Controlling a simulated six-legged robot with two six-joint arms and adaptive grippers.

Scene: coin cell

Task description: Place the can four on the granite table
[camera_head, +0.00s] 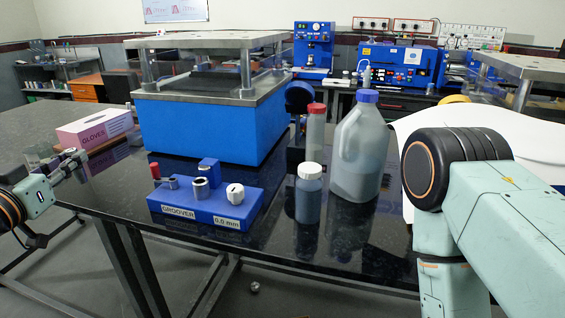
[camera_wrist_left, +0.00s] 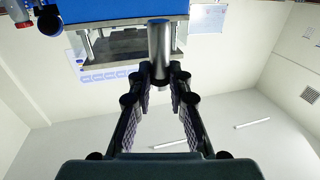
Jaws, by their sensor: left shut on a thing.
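My left gripper (camera_head: 76,164) is at the left edge of the head view, over the left end of the black granite table (camera_head: 112,197). In the left wrist view its fingers (camera_wrist_left: 160,76) are shut on a plain grey metal cylinder (camera_wrist_left: 159,48), which I take to be the can; no number on it is readable. In the head view the held can is too small to make out clearly. My right arm fills the right side of the head view, and its gripper is not visible.
A blue groover block (camera_head: 188,215) with small metal parts stands near the front edge. A pink glove box (camera_head: 95,130) is beside the left gripper. A large blue press (camera_head: 190,125), a white-capped bottle (camera_head: 309,195) and a blue-capped jug (camera_head: 360,150) stand farther right.

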